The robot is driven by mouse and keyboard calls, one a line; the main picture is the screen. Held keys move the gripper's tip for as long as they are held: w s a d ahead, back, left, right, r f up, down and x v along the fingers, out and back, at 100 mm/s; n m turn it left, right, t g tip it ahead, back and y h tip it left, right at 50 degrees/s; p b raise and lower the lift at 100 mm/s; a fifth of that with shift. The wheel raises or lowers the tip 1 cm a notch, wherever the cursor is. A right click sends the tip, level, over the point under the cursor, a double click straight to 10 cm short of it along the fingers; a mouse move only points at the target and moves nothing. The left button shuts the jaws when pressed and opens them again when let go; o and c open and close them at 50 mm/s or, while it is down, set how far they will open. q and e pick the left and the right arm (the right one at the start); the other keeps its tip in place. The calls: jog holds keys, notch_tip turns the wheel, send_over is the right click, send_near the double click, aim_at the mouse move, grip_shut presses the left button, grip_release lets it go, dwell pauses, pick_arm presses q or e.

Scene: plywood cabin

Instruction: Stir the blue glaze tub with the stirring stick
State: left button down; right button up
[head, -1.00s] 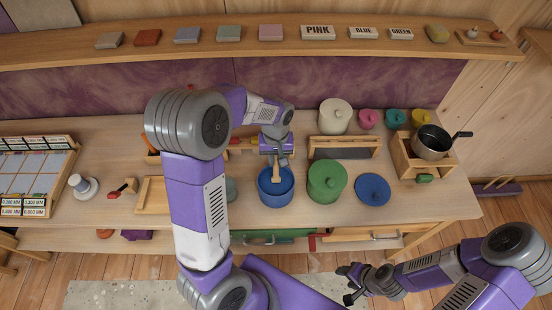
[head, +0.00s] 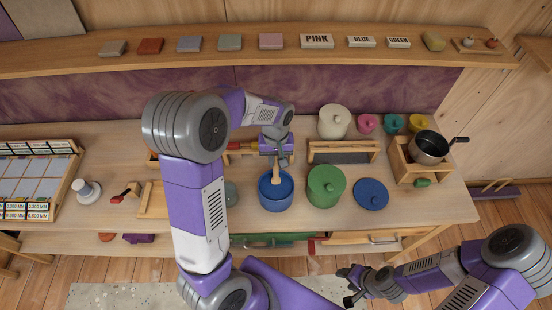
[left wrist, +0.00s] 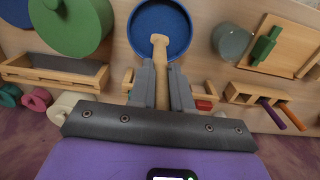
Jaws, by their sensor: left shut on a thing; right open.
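The blue glaze tub (head: 276,202) stands open on the workbench, with a blue lid (head: 371,194) lying flat to its right beyond a lidded green tub (head: 326,187). My left gripper (head: 276,160) is above the far rim of the blue tub, shut on the wooden stirring stick (head: 277,175). The stick's lower end is inside the tub's opening. In the left wrist view the fingers (left wrist: 162,88) grip the stick (left wrist: 160,52), which reaches over the blue tub (left wrist: 184,32). My right gripper (head: 350,284) is open and empty, low in front of the bench.
A wooden holder (head: 342,152) stands behind the green tub. A dark pot (head: 428,147) sits in a wooden stand at the right. A white lidded jar (head: 334,121) and small colored pots are at the back. A red-handled tool (head: 125,193) lies at the left.

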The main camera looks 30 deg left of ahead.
pick_arm(q)
jog(key=shift+r+p, duration=2)
jog(key=shift+r, duration=0.6)
jog(key=shift+f, duration=0.1)
